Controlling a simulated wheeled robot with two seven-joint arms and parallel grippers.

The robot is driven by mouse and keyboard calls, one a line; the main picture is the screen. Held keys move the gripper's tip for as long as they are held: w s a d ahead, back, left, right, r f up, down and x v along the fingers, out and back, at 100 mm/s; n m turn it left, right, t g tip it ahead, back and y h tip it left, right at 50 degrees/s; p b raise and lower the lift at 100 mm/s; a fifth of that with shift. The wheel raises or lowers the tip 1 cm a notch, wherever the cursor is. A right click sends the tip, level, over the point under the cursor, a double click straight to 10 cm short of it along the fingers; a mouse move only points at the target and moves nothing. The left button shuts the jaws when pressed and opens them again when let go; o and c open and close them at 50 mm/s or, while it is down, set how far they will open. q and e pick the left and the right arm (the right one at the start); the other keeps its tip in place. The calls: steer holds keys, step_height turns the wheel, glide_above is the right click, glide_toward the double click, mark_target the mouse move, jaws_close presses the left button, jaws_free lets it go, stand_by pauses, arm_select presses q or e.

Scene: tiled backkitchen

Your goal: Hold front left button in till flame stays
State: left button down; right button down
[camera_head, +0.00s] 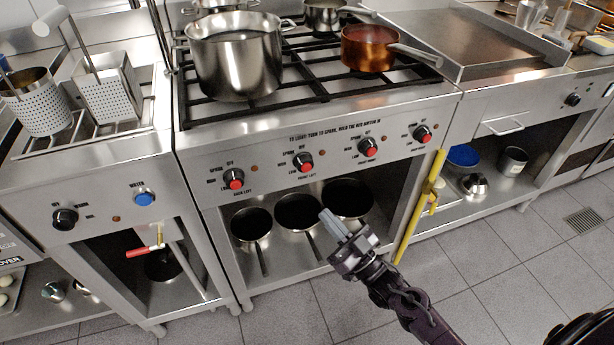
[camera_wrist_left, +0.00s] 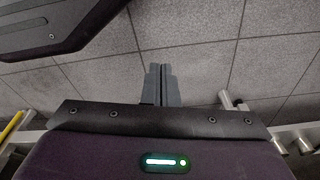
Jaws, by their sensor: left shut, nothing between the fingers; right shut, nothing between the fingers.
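The stove's front panel (camera_head: 270,160) carries a row of black knobs with red buttons. The second from left, the front left knob (camera_head: 303,162) with its red button, appears labelled "FRONT LEFT". A large steel pot (camera_head: 236,65) stands on the left of the grates and a copper pan (camera_head: 367,52) on the right; I see no flame.
Several dark pans (camera_head: 297,212) lie on the shelf under the panel. A yellow gas pipe (camera_head: 420,205) runs down the stove's right side. A water unit with a blue button (camera_head: 145,199) and a red-handled tap (camera_head: 140,252) is at left. The floor in front is clear.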

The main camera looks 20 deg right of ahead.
mark_target(307, 168)
arm_select(q)
steer(key=shift+w+d+r, duration=0.1)
steer(key=shift+w+r, duration=0.1)
steer(key=shift+w, duration=0.3)
arm_select(e)
steer(key=r+y, duration=0.1)
steer(key=r+n+y, duration=0.1)
steer(key=r, duration=0.1)
steer(key=s+r+y, duration=0.1)
steer(key=shift+s+a+r+n+t, duration=0.1)
steer(key=shift+a+r+n+t, duration=0.2)
steer(key=shift+a+r+t, duration=0.1)
arm_select(q)
steer(key=shift+b, duration=0.3)
